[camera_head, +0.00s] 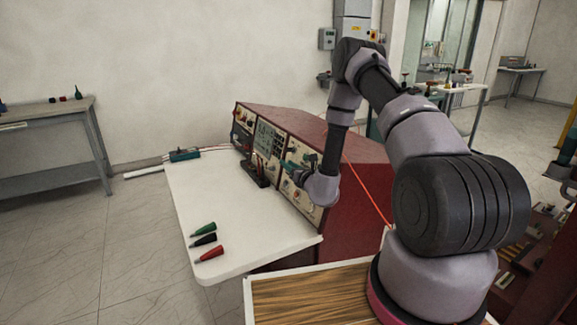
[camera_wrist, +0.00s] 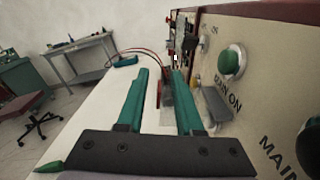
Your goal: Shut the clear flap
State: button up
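My gripper (camera_head: 291,167) is in front of the instrument panel of the red console (camera_head: 345,160). In the wrist view its two teal fingers stand apart (camera_wrist: 160,74), so it is open. Between and beyond the fingers, low along the panel, a pale, see-through-looking piece (camera_wrist: 170,108) shows with a reddish part beside it; it may be the clear flap, but its outline and angle are unclear. I cannot tell whether a finger touches it. A grey part (camera_wrist: 215,104) sticks out of the panel, just right of the right finger.
A green button (camera_wrist: 232,61) marked MAIN ON sits on the panel at right. The white tabletop (camera_head: 205,180) holds green, black and red cone-shaped pieces (camera_head: 205,239) near its front left corner. A black device (camera_head: 255,174) stands against the panel. Much of the tabletop is free.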

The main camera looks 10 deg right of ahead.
grip_shut()
dwell(1.5)
